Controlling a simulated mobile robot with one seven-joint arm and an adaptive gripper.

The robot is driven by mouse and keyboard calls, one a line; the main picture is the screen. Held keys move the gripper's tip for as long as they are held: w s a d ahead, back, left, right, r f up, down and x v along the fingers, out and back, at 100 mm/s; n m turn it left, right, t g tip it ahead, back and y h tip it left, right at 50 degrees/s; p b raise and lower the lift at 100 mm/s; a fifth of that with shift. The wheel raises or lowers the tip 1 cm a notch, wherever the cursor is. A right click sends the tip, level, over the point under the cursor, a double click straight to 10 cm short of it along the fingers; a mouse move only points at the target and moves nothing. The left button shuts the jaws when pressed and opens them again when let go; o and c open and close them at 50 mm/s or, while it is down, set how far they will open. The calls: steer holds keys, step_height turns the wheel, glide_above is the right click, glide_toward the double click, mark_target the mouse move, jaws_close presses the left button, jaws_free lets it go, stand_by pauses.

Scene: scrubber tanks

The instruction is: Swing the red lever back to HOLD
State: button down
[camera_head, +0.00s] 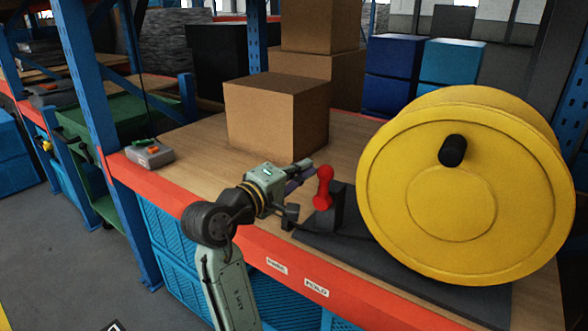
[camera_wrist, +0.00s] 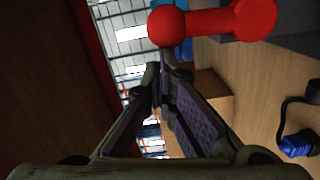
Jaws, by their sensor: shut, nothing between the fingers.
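The red lever (camera_head: 323,188) stands nearly upright beside a dark bracket on the shelf, left of the yellow reel. In the wrist view the lever (camera_wrist: 212,22) crosses the top right, a round knob at each visible end. My gripper (camera_head: 304,167) is shut and empty, its tips just left of the lever's upper knob; contact cannot be told. In the wrist view its fingers (camera_wrist: 158,85) meet below the lever. Two white labels sit on the orange shelf edge: the right one (camera_head: 317,288) appears to read HOLD; the left one (camera_head: 277,266) is too small to read surely.
The large yellow reel (camera_head: 520,205) with a black handle fills the right of the dark base plate (camera_head: 325,228). Cardboard boxes (camera_head: 265,120) stand behind my gripper. A grey control box (camera_head: 150,154) sits at left. Bare wooden shelf (camera_head: 200,150) lies between them.

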steer(key=shift+s+d+r+m, duration=0.1)
steer(key=shift+s+d+m, duration=0.4)
steer(key=shift+m, duration=0.35)
steer(key=shift+s+d+r+m, duration=0.1)
steer(key=shift+s+d+m, duration=0.25)
steer(key=shift+d+m, duration=0.4)
steer(key=shift+s+d+r+m, duration=0.1)
steer(key=shift+s+d+m, duration=0.35)
steer(key=shift+m, duration=0.45)
steer(key=shift+w, duration=0.1)
